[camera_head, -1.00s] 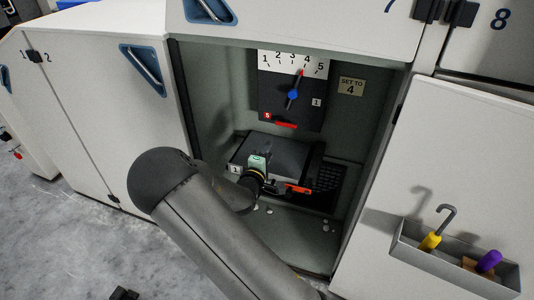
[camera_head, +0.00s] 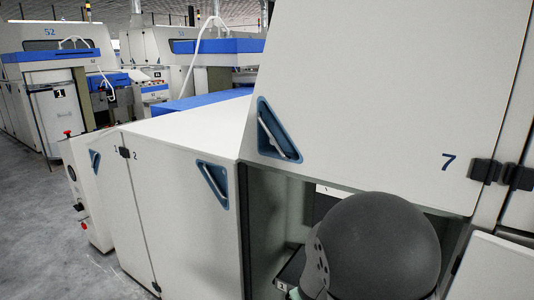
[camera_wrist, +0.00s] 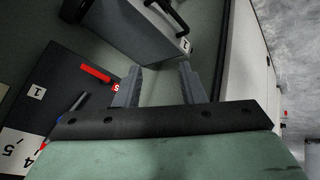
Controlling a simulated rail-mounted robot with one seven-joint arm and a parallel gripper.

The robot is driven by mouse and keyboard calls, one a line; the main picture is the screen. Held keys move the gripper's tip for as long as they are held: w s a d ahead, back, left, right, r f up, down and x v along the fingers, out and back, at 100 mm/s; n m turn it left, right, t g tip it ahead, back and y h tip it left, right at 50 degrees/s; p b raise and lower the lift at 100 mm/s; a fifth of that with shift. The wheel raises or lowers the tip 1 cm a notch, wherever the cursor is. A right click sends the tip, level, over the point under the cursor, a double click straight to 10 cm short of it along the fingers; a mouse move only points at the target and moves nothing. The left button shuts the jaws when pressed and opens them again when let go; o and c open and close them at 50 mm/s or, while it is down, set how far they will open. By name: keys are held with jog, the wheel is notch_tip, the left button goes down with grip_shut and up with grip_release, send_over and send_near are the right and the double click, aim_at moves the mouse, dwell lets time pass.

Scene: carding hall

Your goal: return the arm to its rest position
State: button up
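My gripper (camera_wrist: 160,68) shows in the wrist view with its two grey fingers apart and nothing between them. It is inside or at the mouth of the open machine compartment, facing a dark box (camera_wrist: 147,38) with a black handle and a label 1. The dial panel (camera_wrist: 50,85), with a red lever and a blue-and-red pointer, is at the left of the wrist view. In the head view a large dark joint of my arm (camera_head: 375,245) fills the lower right and hides most of the compartment and the gripper's fingers.
Closed white doors (camera_head: 185,215) with blue recessed handles stand left of the compartment. The raised white panel marked 7 (camera_head: 380,90) is above it. Another white panel (camera_head: 495,268) is at the lower right. Grey floor (camera_head: 40,230) is clear at the left.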

jog(key=s+r+m+g+p, duration=0.1)
jog(key=s+r+g+p, duration=0.1)
jog(key=s+r, duration=0.4)
jog(key=s+d+r+m+g+y+p, duration=0.1)
jog(key=s+r, duration=0.5)
jog(key=s, duration=0.6)
jog(key=s+r+m+g+p, duration=0.2)
jog(key=s+r, duration=0.4)
jog(key=s, duration=0.3)
jog(key=shift+d+g+p, duration=0.25)
jog(key=shift+g+p, duration=0.65)
jog(key=shift+g, duration=0.1)
notch_tip(320, 180, down, 10)
jog(key=d+b, duration=0.1)
jog(key=b, duration=0.8)
jog(key=shift+d+f+m, duration=0.2)
jog(key=shift+m, duration=0.1)
notch_tip(320, 180, up, 22)
jog(key=p, duration=1.9)
jog(key=shift+a+t, duration=0.15)
jog(key=shift+t, duration=0.15)
